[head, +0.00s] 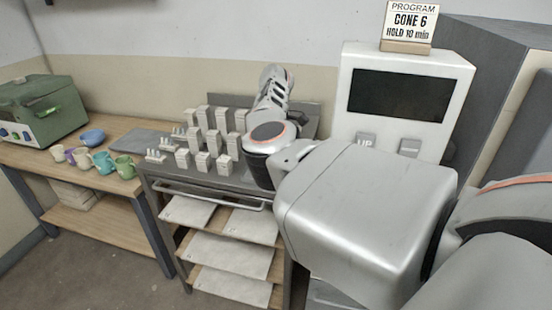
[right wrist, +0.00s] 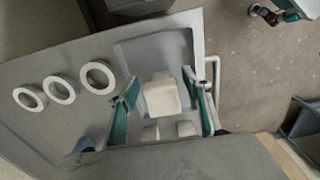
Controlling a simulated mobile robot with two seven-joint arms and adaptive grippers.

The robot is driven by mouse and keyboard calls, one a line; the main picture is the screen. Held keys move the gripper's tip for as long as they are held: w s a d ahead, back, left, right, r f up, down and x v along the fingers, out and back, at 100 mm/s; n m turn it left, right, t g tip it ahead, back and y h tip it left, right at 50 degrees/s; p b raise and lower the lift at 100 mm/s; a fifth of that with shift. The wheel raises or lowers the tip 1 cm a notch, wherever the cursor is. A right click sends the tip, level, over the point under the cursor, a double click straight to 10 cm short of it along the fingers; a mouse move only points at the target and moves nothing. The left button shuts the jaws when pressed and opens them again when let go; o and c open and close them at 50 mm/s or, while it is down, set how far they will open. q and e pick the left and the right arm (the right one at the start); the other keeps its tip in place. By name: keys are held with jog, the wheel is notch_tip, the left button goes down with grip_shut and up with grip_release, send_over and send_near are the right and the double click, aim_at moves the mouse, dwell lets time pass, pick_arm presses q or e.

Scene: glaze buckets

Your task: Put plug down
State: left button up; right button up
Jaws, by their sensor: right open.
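In the right wrist view a pale, blocky piece (right wrist: 162,97), which looks like the plug, stands on a grey panel (right wrist: 150,52). My right gripper (right wrist: 160,84) is open, with one teal-padded finger on each side of the piece. Gaps show between it and both fingers. Two more pale pieces (right wrist: 185,129) show just below it. In the head view my right gripper is hidden behind my own arm. A gripper with teal pads, apparently my left one (right wrist: 278,12), shows at the top right of the right wrist view, over the floor; its opening is unclear.
Three white rings (right wrist: 59,89) lie on the panel, left of my fingers. In the head view several pale blocks (head: 203,160) stand on a grey cart top. Small cups (head: 104,162) and a green machine (head: 40,108) stand on the left table. A white cabinet (head: 455,75) stands right.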

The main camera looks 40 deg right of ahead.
jog(key=shift+r, duration=0.1)
notch_tip(320, 180, up, 12)
dwell(0.5)
dwell(0.4)
